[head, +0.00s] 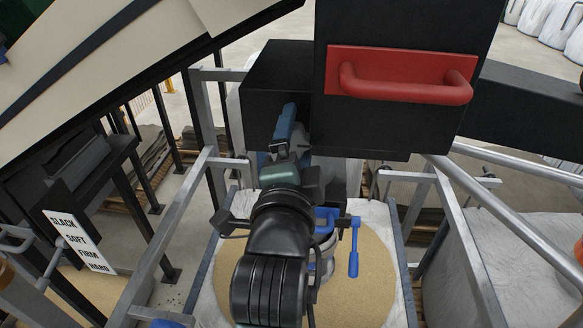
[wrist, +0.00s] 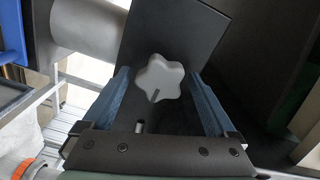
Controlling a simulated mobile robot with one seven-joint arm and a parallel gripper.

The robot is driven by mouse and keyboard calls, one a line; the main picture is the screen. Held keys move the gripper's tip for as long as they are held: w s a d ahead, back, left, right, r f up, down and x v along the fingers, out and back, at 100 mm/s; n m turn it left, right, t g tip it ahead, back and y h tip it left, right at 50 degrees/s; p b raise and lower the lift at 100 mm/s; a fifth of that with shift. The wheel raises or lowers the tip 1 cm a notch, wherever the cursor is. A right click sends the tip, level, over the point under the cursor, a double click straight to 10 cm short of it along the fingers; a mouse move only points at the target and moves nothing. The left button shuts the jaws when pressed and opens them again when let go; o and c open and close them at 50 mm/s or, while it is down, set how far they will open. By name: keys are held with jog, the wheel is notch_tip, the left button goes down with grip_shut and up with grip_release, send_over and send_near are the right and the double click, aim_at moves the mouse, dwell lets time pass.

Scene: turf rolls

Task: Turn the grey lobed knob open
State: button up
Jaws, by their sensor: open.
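The grey lobed knob (wrist: 158,77) sits on a dark flat panel (wrist: 185,35) in the wrist view. A short dark mark on it points down towards my wrist. My gripper (wrist: 157,82) is open, with one blue finger to the left of the knob and one to the right. A gap shows between the knob and each finger. I cannot tell whether the fingertips reach as deep as the knob. In the head view my gripper (head: 286,122) reaches into a black box-like housing (head: 262,72), and the knob is hidden there.
A black block with a red handle (head: 405,88) stands just right of my gripper. Grey metal frame bars (head: 205,125) run on the left. Below my arm is an open white bag of sand-coloured grain (head: 355,290), with a blue-handled clamp (head: 352,250) above it.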

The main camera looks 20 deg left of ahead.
jog(key=p+v, duration=0.5)
jog(key=v, duration=0.7)
jog(key=shift+p, duration=0.35)
jog(key=shift+s, duration=0.1)
